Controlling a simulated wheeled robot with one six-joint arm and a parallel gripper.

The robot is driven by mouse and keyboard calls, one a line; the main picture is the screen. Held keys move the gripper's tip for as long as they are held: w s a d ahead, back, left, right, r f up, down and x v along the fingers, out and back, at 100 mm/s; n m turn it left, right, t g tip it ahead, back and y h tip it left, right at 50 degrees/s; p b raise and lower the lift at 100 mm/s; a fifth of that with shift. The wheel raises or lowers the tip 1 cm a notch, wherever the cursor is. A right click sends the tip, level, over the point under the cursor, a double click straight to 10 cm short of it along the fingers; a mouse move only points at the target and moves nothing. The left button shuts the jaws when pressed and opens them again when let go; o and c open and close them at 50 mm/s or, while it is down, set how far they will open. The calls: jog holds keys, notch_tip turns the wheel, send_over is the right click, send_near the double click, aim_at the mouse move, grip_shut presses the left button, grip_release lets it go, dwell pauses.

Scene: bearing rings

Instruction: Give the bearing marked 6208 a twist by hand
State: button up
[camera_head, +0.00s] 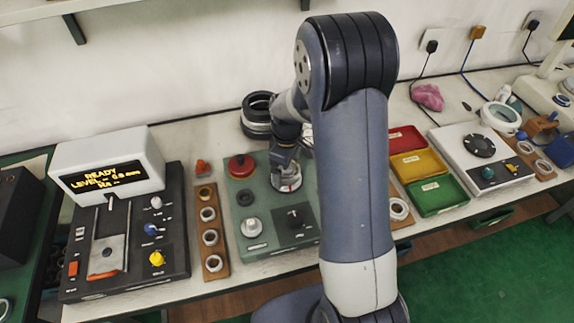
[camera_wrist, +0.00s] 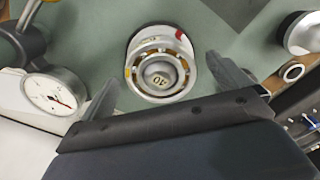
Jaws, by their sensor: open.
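In the wrist view a steel bearing ring (camera_wrist: 160,70) with balls and a tan cage sits on a green fixture. A hub marked 40 shows in its bore; I cannot read 6208 on it. My gripper (camera_wrist: 158,78) is open, with one finger to the left and one to the right of the bearing, and I see no clear contact. In the head view my gripper (camera_head: 284,158) is low over the green fixture (camera_head: 262,210), and my arm hides part of it. A pale round part shows just below the gripper there; I cannot tell whether it is the bearing.
A dial gauge (camera_wrist: 55,93) stands close left of the bearing in the wrist view. In the head view the fixture carries a red button (camera_head: 241,166) and knobs. A wooden ring rack (camera_head: 211,262) and a READY display (camera_head: 108,165) stand left; coloured trays (camera_head: 436,195) lie right.

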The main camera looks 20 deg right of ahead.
jog(key=shift+r, duration=0.1)
notch_tip(320, 180, up, 11)
jog(key=b, duration=0.1)
jog(key=shift+f, duration=0.2)
dwell(0.4)
notch_tip(320, 180, down, 10)
jog(key=shift+f+p, duration=0.25)
jog(key=shift+p, duration=0.25)
jog(key=shift+f, duration=0.2)
jog(key=shift+m, duration=1.4)
